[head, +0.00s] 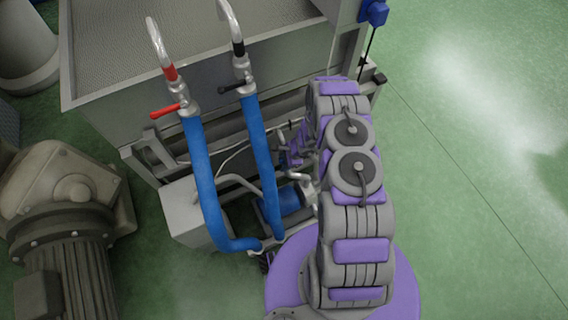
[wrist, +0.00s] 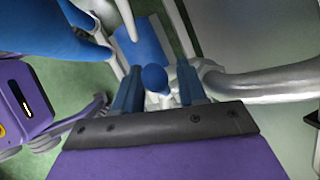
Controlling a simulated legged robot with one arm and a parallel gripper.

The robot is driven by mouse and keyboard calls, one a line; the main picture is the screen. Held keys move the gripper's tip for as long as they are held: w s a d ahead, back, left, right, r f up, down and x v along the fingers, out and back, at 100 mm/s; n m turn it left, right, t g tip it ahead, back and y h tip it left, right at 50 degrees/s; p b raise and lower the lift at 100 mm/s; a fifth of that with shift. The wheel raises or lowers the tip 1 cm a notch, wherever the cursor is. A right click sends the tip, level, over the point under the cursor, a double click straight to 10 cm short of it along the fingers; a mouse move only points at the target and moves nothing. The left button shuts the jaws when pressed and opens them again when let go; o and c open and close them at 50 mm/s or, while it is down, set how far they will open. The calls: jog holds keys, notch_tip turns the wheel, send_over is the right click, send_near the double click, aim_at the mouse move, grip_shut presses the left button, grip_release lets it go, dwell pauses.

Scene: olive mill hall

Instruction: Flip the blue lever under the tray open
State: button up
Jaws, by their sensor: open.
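In the wrist view a round blue end (wrist: 155,78), which looks like the blue lever's knob, sits between the two blue fingers of my gripper (wrist: 158,82). The fingers are apart, one on each side of it; I cannot tell whether either touches it. The lever's shaft and pivot are not clear. In the head view the steel tray (head: 115,115) stands at the upper left, and my arm reaches under its near right side. My gripper and the blue lever are mostly hidden there behind the arm and pipes.
Two blue hoses (head: 205,190) hang from taps with a red handle (head: 167,109) and a black handle (head: 231,87). A thick metal pipe (wrist: 265,83) runs close to the right finger. A grey motor (head: 65,230) stands left. Green floor (head: 480,150) is clear at right.

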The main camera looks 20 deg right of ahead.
jog(key=shift+f, duration=0.15)
jog(key=shift+c, duration=0.2)
grip_shut()
dwell(0.4)
